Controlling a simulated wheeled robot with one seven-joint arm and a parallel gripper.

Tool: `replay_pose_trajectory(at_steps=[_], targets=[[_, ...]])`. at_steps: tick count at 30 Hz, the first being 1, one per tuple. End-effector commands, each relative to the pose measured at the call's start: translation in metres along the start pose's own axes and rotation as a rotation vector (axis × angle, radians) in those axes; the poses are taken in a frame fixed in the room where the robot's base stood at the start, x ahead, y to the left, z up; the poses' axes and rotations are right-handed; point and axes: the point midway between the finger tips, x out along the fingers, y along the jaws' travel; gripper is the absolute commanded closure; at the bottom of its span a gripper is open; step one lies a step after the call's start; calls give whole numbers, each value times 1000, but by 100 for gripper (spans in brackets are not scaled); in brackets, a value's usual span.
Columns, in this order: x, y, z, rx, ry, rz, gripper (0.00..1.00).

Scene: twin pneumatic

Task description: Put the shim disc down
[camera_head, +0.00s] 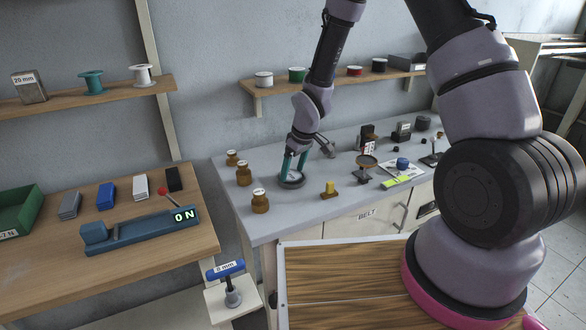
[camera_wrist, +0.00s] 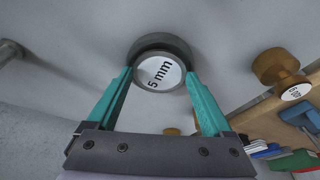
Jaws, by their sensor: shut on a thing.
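The shim disc (camera_head: 292,181) is dark grey and round, at the left part of the grey bench top. In the wrist view the shim disc (camera_wrist: 178,44) shows a white face marked 5 mm on a narrower top, with a wider dark rim behind. My gripper (camera_head: 294,168) reaches down from above with teal fingers. In the wrist view my gripper (camera_wrist: 160,78) has one fingertip on each side of the labelled part, shut on it. The disc is at or very close to the bench surface; I cannot tell whether it touches.
Several brass pieces with white tops, one here (camera_head: 260,201), stand left of the disc. Bare bench top (camera_head: 320,215) lies in front. A shelf with spools (camera_head: 330,79) hangs behind.

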Motion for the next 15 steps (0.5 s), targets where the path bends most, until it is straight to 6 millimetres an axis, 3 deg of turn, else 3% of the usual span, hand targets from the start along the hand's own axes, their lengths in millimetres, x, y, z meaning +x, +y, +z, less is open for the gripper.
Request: replay_pose_trajectory(at_steps=[11,12,15], targets=[[9,0,4,1,-3,-1,100],[10,0,4,1,-4,-1,0],[10,0,5,1,-6,-2,0]])
